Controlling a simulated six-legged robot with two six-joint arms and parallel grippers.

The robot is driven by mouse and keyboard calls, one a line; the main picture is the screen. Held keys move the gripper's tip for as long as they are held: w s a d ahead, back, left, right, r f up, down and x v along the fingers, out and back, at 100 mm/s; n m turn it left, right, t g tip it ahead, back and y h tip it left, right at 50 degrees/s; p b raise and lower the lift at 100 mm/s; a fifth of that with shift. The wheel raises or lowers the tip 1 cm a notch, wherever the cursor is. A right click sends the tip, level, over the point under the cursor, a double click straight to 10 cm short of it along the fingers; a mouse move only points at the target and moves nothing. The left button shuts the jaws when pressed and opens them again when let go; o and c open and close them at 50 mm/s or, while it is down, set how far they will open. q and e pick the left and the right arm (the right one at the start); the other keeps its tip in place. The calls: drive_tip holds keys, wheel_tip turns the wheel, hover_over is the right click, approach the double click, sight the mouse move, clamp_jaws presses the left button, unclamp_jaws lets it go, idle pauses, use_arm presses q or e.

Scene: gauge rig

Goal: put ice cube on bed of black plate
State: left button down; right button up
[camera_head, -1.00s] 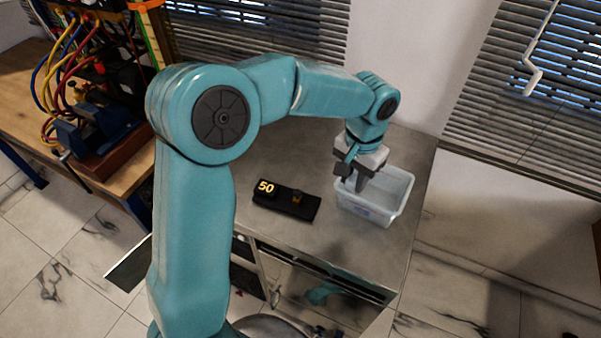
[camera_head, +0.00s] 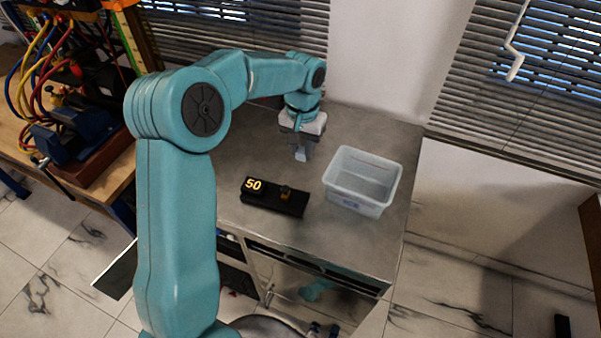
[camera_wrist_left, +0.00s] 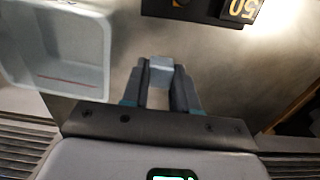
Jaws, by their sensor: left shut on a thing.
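My left gripper (camera_head: 301,152) points down over the metal counter, behind the black plate and left of the clear bin. It is shut on a small pale blue-grey ice cube (camera_wrist_left: 160,66), which shows between the fingertips in the left wrist view. In the head view the cube is a small pale patch (camera_head: 300,157) at the fingertips. The black plate (camera_head: 260,202) lies on the counter with a yellow "50" at its left and a small brownish-yellow part. Its edge also shows at the top of the left wrist view (camera_wrist_left: 190,9). My right gripper is out of view.
The clear bin (camera_head: 362,198) stands on the counter right of the plate, and its inside looks empty. The counter (camera_head: 240,150) is bare around the plate. A wooden bench with cables and a blue vise (camera_head: 75,145) stands at left. Blinds and a wall are behind.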

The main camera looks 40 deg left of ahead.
sight(302, 183)
use_arm(q)
wheel_tip(302, 183, down, 10)
drive_tip(key=shift+r+p, duration=0.1)
drive_tip(key=shift+p, duration=0.2)
drive_tip(key=shift+f, duration=0.2)
drive_tip(key=c, duration=0.9)
unclamp_jaws()
drive_tip(key=shift+o, duration=0.2)
drive_tip(key=shift+r, duration=0.2)
